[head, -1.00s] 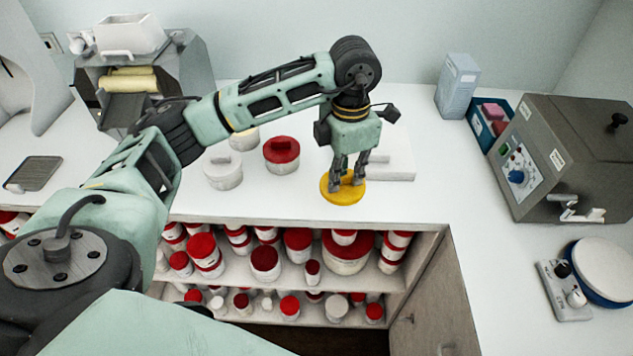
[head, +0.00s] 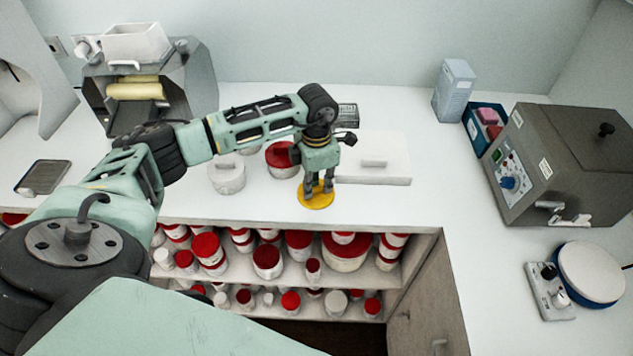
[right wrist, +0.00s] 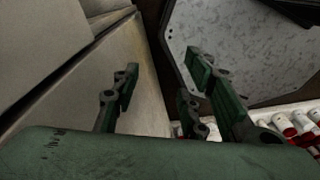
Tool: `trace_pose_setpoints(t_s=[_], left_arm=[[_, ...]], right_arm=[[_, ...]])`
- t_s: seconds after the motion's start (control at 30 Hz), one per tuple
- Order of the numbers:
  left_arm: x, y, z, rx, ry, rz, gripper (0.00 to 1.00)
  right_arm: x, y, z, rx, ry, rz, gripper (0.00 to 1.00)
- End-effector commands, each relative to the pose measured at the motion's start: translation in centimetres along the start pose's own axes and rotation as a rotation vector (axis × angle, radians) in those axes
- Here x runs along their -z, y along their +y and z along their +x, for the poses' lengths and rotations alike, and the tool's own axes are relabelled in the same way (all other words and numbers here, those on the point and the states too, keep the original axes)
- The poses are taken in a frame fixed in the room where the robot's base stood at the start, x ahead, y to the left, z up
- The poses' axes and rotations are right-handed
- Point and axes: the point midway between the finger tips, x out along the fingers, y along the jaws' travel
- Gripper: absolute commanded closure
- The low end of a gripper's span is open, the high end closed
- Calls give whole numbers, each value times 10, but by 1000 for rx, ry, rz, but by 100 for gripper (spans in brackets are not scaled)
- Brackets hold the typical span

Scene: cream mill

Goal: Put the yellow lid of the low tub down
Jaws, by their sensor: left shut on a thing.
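The yellow lid (head: 316,202) is a flat round disc near the front edge of the white counter in the head view. My left gripper (head: 317,188) points down and is shut on the lid from above. I cannot tell whether the lid touches the counter or hangs just above it. A low white tub (head: 227,178) stands on the counter to the left of the lid; whether it is the lid's own tub is not clear. My right gripper (right wrist: 165,88) shows in the right wrist view with its fingers apart and nothing between them.
A red-topped tub (head: 279,158) stands behind the lid to the left. A white scale-like slab (head: 385,172) lies to its right. A grey roller mill (head: 150,85) and a grey oven-like box (head: 560,165) stand farther out. Free counter lies at the front right. Shelves with red-lidded jars are below.

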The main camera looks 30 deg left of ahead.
Motion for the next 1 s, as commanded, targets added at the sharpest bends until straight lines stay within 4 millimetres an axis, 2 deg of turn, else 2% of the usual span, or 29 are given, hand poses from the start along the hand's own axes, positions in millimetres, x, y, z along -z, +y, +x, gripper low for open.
trace_pose_setpoints(t_s=[0.23, 0.27, 0.47, 0.8, 0.93, 1.0], left_arm=[[0, 0, 5, 0, 0, 0, 100], [0, 0, 3, 0, 0, 0, 91], [0, 0, 4, 1, 1, 0, 74], [0, -1, 4, 2, 2, 0, 74], [0, -1, -1, 2, 3, 0, 74], [-1, 0, -6, 0, -1, 0, 74]], right_arm=[[-1, 0, 6, -1, -1, 0, 60], [-1, 0, 4, -1, -1, 0, 60], [-1, 0, 4, -1, -1, 0, 60], [-1, 0, 4, -1, 0, 1, 60], [0, 0, -2, -1, 0, 1, 60], [-1, 0, 6, 0, 0, 1, 60]])
